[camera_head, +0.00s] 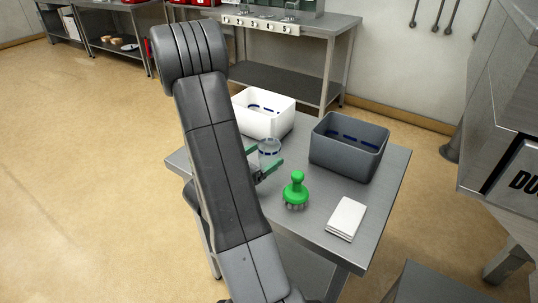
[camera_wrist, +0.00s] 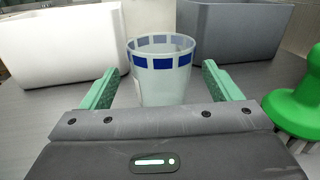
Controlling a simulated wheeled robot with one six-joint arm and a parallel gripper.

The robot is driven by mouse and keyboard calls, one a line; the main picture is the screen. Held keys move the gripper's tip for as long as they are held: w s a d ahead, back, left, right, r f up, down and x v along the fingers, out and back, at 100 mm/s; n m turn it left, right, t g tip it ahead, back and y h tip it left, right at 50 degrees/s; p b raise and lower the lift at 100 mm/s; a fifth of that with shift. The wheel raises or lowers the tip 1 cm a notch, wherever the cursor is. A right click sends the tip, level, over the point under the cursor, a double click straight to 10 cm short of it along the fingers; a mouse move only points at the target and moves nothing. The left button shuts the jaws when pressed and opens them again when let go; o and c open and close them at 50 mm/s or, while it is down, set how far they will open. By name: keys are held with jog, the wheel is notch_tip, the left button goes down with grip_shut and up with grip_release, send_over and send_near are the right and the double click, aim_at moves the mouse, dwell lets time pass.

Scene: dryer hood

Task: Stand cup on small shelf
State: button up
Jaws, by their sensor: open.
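The cup (camera_wrist: 161,80) is clear with a band of blue squares near its rim. It stands upright on the metal table (camera_head: 330,218). It also shows in the head view (camera_head: 269,152), partly hidden by my arm. My gripper (camera_wrist: 157,85) is open, with its green fingers on either side of the cup and a gap visible on both sides. In the head view my gripper (camera_head: 266,160) is low over the table, mostly hidden behind my arm. I cannot tell which surface is the small shelf.
A white bin (camera_head: 275,122) and a grey bin (camera_head: 340,160) stand behind the cup. A green brush (camera_head: 296,190) stands to its right, near a folded white cloth (camera_head: 346,218). A steel dryer hood machine (camera_head: 505,110) is at the far right.

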aim_at(274, 149)
jog(key=shift+p+x, duration=0.35)
jog(key=shift+x, duration=1.9)
jog(key=shift+s+d+r, duration=0.1)
jog(key=c, duration=1.1)
jog(key=shift+c, duration=0.2)
